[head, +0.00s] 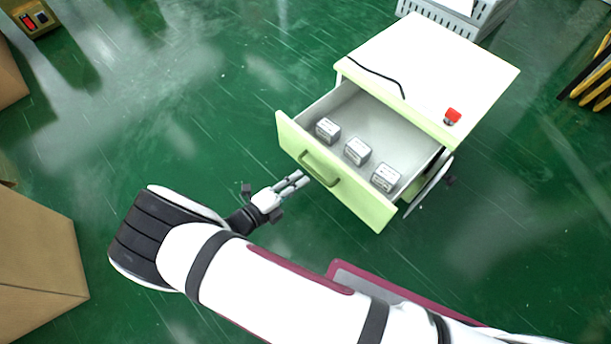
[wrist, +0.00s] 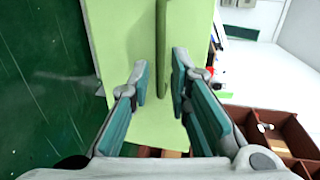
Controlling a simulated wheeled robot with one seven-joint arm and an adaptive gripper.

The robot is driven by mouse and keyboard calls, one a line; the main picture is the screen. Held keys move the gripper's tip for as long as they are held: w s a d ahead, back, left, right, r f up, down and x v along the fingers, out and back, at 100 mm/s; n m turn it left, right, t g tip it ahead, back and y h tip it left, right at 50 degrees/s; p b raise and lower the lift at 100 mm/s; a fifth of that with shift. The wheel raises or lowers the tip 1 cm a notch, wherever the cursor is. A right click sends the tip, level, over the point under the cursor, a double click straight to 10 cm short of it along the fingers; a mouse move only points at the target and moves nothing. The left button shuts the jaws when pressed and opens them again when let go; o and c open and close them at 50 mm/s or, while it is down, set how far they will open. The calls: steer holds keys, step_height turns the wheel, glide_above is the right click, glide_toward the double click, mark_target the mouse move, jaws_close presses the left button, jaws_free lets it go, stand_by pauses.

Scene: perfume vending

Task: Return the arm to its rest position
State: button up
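My arm reaches across the bottom of the head view, with my gripper (head: 299,181) just in front of the drawer handle (head: 318,169). In the wrist view my gripper (wrist: 160,80) has its two teal-padded fingers apart, with nothing held between them. The handle (wrist: 176,50) shows just beyond the fingertips, in front of the pale green drawer front (wrist: 122,35). I cannot tell whether a finger touches it. The drawer (head: 351,191) stands open from the white cabinet (head: 440,62). Several small grey-white boxes, including the middle one (head: 357,151), sit inside.
A red button (head: 452,116) and a black cable (head: 376,76) are on the cabinet top. Cardboard boxes (head: 35,250) stand at the left edge. A brown compartmented tray (wrist: 270,135) shows in the wrist view. Green floor left of the cabinet is clear.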

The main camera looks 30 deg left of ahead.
steer(key=shift+s+a, duration=0.15)
steer(key=shift+s, duration=0.2)
steer(key=shift+r, duration=0.1)
